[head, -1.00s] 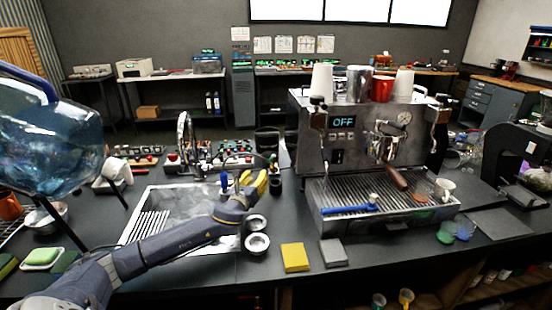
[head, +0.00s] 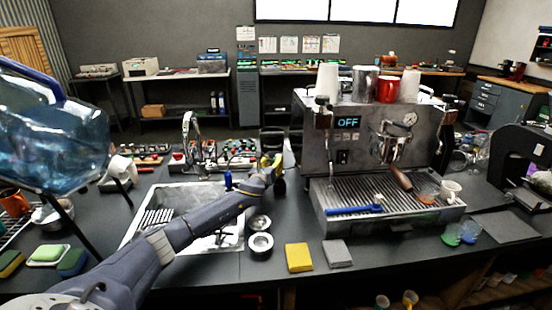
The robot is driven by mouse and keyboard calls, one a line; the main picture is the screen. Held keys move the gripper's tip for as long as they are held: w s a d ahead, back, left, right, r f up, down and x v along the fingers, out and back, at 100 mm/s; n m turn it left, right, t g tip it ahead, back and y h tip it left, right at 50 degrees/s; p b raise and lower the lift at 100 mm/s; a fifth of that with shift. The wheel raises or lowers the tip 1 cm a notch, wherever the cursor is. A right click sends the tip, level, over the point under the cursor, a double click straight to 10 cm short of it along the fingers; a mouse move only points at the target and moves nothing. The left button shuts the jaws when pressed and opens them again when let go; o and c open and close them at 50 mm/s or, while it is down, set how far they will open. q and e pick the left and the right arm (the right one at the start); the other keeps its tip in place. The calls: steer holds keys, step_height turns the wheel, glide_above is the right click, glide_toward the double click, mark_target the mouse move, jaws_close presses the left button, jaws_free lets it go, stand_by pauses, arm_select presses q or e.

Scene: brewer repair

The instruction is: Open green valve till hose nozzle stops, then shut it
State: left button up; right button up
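My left gripper (head: 271,165), with yellow on its fingers, reaches over the right edge of the sink (head: 150,218), beside a dark upright object behind the sink. Its fingers are small and partly turned away, so I cannot tell whether they are open or touch anything. I cannot make out the green valve or the hose nozzle clearly; the gripper may cover them. The brewer (head: 345,150) stands to the right of the gripper, and its display reads OFF. My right gripper is not in view.
A chrome faucet (head: 190,130) and a small blue object (head: 228,181) stand by the sink. Metal cups (head: 260,244), a yellow sponge (head: 298,257) and a grey pad (head: 337,253) lie on the front counter. A large water bottle (head: 45,130) is at the left.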

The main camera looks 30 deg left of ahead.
arm_select(q)
steer(key=shift+x, duration=1.9)
jaws_close()
